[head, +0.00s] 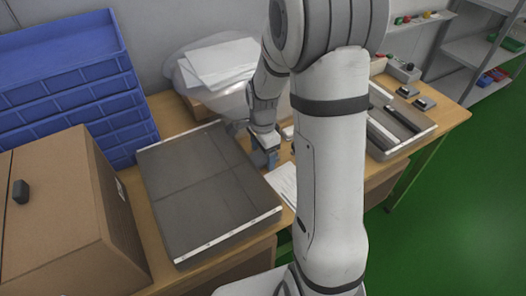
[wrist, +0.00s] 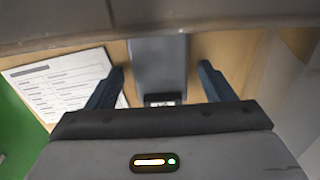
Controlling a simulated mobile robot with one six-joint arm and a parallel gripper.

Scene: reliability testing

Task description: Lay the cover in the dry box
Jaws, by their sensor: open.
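My gripper (head: 266,160) is over the table, just right of a large grey tray (head: 205,185). In the wrist view its two blue-grey fingers (wrist: 160,85) are spread apart. A flat grey piece (wrist: 160,62) with a small dark label at its near end lies between and beyond the fingers, with gaps on both sides. I cannot tell whether this is the cover. A translucent tub (head: 178,82) with white sheets and a brown item stands behind my arm; I cannot tell whether it is the dry box. My arm hides part of the table.
A printed sheet (wrist: 62,82) lies left of my gripper in the wrist view. A cardboard box (head: 60,225) and stacked blue crates (head: 70,80) stand at left. At right, another grey tray (head: 412,143) holds dark bars, with small devices (head: 424,102) near it.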

